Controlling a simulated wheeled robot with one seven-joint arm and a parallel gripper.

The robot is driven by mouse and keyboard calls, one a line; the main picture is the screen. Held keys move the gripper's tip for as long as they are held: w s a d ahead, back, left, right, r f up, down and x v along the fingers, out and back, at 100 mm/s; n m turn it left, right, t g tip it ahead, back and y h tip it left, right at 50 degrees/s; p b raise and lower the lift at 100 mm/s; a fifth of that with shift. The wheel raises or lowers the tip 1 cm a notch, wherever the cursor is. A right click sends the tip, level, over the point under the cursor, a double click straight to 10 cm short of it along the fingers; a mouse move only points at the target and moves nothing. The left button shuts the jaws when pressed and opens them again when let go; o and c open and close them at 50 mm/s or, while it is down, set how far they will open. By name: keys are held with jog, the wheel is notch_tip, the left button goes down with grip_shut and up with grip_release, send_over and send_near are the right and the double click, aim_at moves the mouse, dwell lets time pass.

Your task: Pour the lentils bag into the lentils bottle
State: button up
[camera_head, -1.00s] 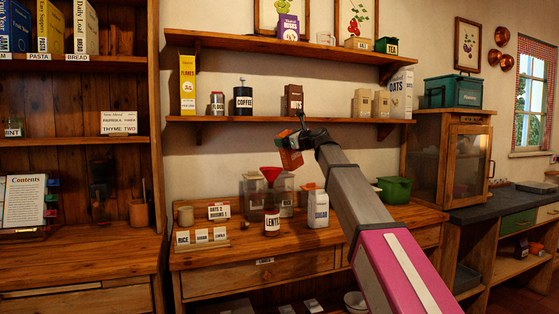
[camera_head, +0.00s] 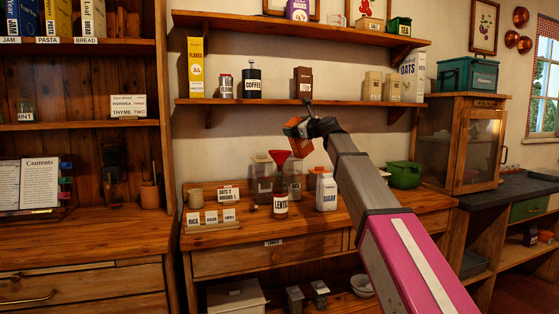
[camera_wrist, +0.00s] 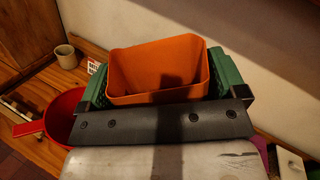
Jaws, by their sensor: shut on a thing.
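The lentils bottle (camera_head: 280,208) stands on the wooden counter, its label partly reading "LENTI". A red funnel (camera_head: 279,156) sits upright at its mouth. My gripper (camera_head: 303,129) is above and right of the funnel, shut on an orange open-topped bag (camera_head: 304,144), which looks tilted in the head view. In the wrist view, the bag (camera_wrist: 160,62) is between the green finger pads of my gripper (camera_wrist: 162,85), its inside in shadow; I cannot make out lentils. The funnel (camera_wrist: 62,112) shows below and to the left of the bag, apart from it.
Small label cards (camera_head: 211,217) and a beige cup (camera_head: 196,197) are to the left. A shelf with coffee (camera_head: 251,80) hangs above.

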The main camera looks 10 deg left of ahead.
jog(key=shift+f, duration=0.2)
dwell(0.3)
jog(key=shift+f+n, duration=0.35)
jog(key=shift+n, duration=0.15)
jog(key=shift+f, duration=0.15)
jog(key=shift+f+n, duration=0.25)
jog(key=shift+n, duration=0.15)
jog(key=shift+f, duration=0.1)
jog(key=shift+s+a+f+n, duration=0.15)
jog(key=shift+s+n, duration=0.05)
jog(key=shift+n, duration=0.2)
jog(key=shift+s, duration=0.1)
